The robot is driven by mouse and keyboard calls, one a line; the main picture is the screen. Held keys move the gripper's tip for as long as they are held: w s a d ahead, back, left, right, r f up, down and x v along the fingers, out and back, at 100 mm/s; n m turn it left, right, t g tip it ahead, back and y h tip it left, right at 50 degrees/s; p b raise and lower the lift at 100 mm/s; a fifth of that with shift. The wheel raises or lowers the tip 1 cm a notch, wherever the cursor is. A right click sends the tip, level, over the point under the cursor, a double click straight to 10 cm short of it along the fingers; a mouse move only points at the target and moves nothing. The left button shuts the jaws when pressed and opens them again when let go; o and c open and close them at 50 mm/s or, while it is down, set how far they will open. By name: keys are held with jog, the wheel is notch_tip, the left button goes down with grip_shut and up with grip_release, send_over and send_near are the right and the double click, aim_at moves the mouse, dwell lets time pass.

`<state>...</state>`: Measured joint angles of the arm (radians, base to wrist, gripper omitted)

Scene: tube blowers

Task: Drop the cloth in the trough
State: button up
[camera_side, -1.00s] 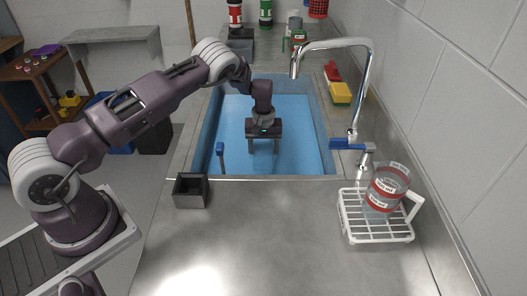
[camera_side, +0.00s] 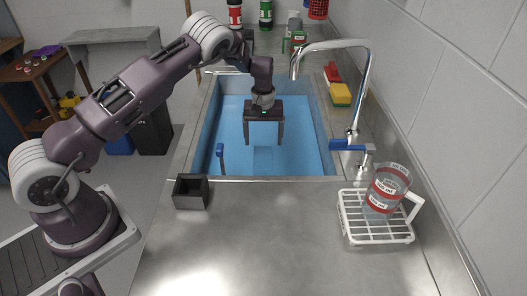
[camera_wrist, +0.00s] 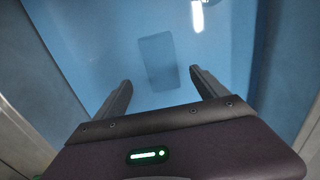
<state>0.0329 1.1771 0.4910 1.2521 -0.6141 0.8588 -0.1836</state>
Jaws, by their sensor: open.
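The trough looks to be the sink basin (camera_side: 302,150), with a blue inside and a metal rim. My gripper (camera_side: 264,143) hangs over the basin, fingers down, spread apart and empty. In the wrist view the open fingers (camera_wrist: 160,78) point toward a darker blue rounded rectangle (camera_wrist: 157,62) on the basin floor. A faint patch (camera_side: 264,160) shows below the fingers in the side view. It may be the cloth, but I cannot tell it from a shadow or part of the basin. No other cloth is clearly visible.
A chrome tap (camera_side: 368,80) arches over the basin's right side. A small blue upright piece (camera_side: 220,152) stands at its left. A black open box (camera_side: 191,192) and a white rack (camera_side: 375,228) holding a red-banded beaker (camera_side: 388,187) stand in front. The front counter middle is clear.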

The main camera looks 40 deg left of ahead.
jog(key=s+d+r+m+t+h, duration=0.1)
jog(key=s+d+r, duration=0.15)
jog(key=r, duration=0.85)
jog(key=s+d+r+t, duration=0.1)
jog(key=s+r, duration=0.2)
jog(key=r, duration=0.7)
jog(key=s+d+r+m, duration=0.3)
jog(key=s+d+r, duration=0.1)
jog(key=s+r, duration=0.6)
jog(key=s+d+m+t, duration=0.1)
jog(key=s+m, duration=0.1)
jog(key=s, duration=0.9)
jog(key=s+d+m+t+y, duration=0.1)
jog(key=s+d+m+t, duration=0.1)
jog(key=s, duration=0.8)
jog(key=shift+s+d+m+t, duration=0.2)
jog(key=shift+s+m+t, duration=0.1)
jog(key=shift+s+m, duration=0.15)
jog(key=shift+w, duration=0.1)
